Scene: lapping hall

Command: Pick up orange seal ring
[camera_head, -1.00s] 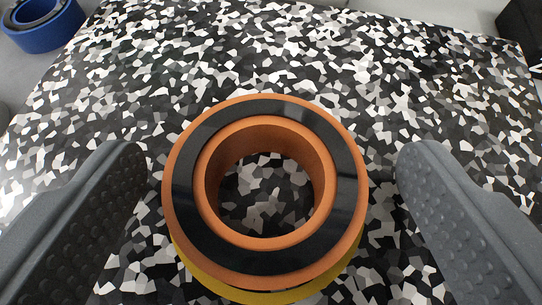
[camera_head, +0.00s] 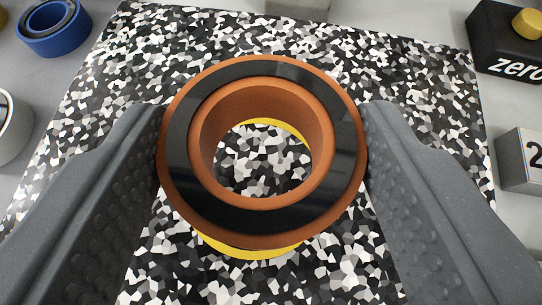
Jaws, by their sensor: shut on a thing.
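The orange seal ring (camera_head: 262,225) has a black band around its top face and an open centre. My gripper (camera_head: 262,150) is shut on it, with one grey studded finger against its left side and the other against its right. The ring is held above a mat (camera_head: 420,90) with a black, white and grey chip pattern. A yellow ring (camera_head: 255,250) shows below the orange ring and through its hole, lying on the mat and mostly hidden.
A blue ring (camera_head: 55,40) stands off the mat at the top left, with a pale grey ring (camera_head: 10,130) at the left edge. A black block marked "zero" with a yellow knob (camera_head: 505,50) and a grey block marked "2" (camera_head: 520,160) stand at the right.

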